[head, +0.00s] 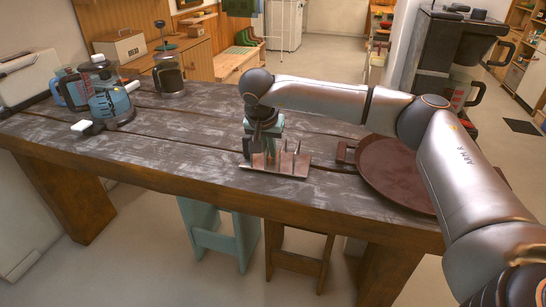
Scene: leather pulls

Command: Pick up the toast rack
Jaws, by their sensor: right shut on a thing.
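The toast rack (287,163) is a brownish metal piece with a flat base and several upright dividers. It is near the front edge of the wooden table, around the middle of the head view. My right gripper (262,148) reaches down from above and is shut on the toast rack at its left part. The jaws and wrist hide some of the dividers. The rack looks level, and I cannot tell whether its base touches the table. My left gripper is not in view.
A round dark red tray (394,172) lies right of the rack, partly behind my arm. Stools stand below the front edge.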

